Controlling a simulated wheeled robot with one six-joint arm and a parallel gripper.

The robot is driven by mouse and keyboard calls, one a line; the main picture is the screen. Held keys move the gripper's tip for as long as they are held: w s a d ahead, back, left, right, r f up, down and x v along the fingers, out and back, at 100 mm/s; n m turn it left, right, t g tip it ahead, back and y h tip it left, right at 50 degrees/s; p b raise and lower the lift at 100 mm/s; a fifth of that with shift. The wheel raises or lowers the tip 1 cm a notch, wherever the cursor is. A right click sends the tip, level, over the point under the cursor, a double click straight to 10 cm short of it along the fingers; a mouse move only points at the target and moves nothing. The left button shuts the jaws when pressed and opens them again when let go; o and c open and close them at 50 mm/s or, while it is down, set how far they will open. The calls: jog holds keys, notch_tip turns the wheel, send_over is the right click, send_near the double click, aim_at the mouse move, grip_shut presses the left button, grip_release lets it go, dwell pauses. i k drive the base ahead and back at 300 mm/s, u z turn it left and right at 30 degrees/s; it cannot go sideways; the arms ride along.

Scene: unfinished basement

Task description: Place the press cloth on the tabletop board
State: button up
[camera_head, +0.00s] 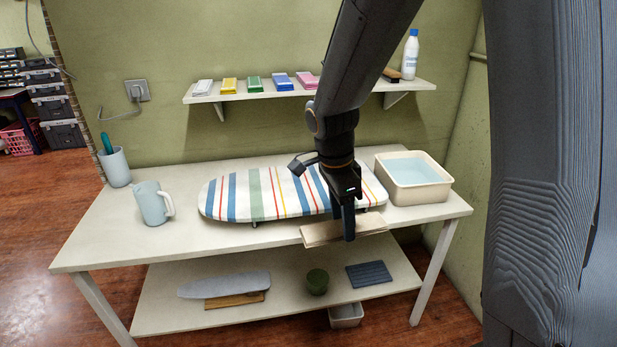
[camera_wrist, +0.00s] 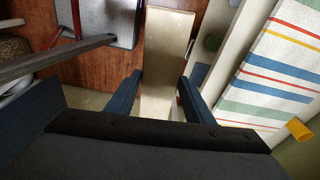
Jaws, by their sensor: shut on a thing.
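My gripper (camera_head: 347,222) points down in front of the table's front edge, shut on a flat, pale tan, oblong piece (camera_head: 318,234). In the wrist view this piece (camera_wrist: 166,52) lies between the two fingers (camera_wrist: 160,90). It looks stiff and plain; I cannot tell for sure that it is the press cloth. The tabletop board (camera_head: 240,197) is a small ironing board with a striped cover, on short legs on the table. It lies behind the held piece and partly behind my arm; its stripes also show at the right of the wrist view (camera_wrist: 265,70).
On the white table (camera_head: 190,243) stand a light blue jug (camera_head: 152,204), a cup (camera_head: 115,168) and a cream basin of blue liquid (camera_head: 418,193). A wall shelf (camera_head: 245,97) holds several coloured blocks and a bottle (camera_head: 410,55). The lower shelf holds a grey sleeve board (camera_head: 225,285).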

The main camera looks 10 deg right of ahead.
aim_at(311, 183)
jog(key=i, duration=1.2)
